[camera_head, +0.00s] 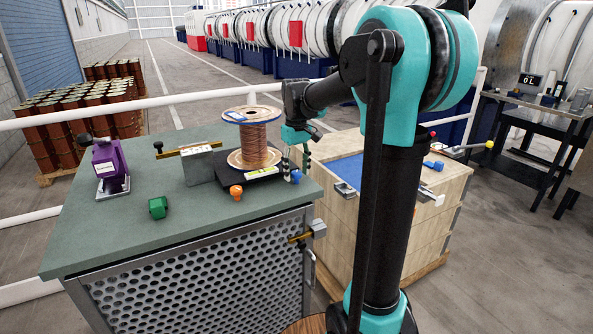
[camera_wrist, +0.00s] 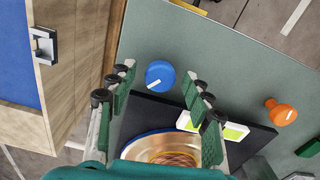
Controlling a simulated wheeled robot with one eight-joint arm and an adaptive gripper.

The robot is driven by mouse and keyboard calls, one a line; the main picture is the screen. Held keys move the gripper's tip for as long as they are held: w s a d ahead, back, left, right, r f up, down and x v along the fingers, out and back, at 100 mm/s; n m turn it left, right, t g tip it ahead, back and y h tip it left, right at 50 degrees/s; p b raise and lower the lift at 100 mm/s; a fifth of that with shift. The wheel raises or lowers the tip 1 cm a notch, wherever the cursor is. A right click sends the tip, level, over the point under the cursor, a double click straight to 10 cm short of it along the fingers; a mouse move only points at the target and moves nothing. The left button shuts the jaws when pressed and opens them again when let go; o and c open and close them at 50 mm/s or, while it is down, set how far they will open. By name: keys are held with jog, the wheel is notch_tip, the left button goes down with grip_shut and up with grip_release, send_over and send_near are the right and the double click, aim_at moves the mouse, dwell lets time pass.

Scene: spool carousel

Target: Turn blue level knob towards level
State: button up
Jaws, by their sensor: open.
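The blue level knob (camera_wrist: 159,74) is a round blue disc with a short white mark on its lower left in the wrist view. It is on the green bench top, beside a black platform. In the head view the blue knob (camera_head: 296,176) is small and partly covered by my fingers. My gripper (camera_wrist: 160,91) is open, with a finger on each side of the knob and no visible contact. In the head view my gripper (camera_head: 296,160) points down over the bench's right edge. A yellow-green level (camera_wrist: 213,126) lies on the black platform, partly hidden by a finger.
A copper wire spool (camera_head: 253,140) stands on the platform. An orange knob (camera_head: 236,192) and a green knob (camera_head: 158,207) are on the bench top (camera_head: 105,240). A purple device (camera_head: 109,166) stands at left. A wooden cabinet (camera_head: 440,200) stands right of the bench.

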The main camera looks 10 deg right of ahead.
aim_at(296, 172)
notch_tip(296, 172, up, 12)
dwell(0.5)
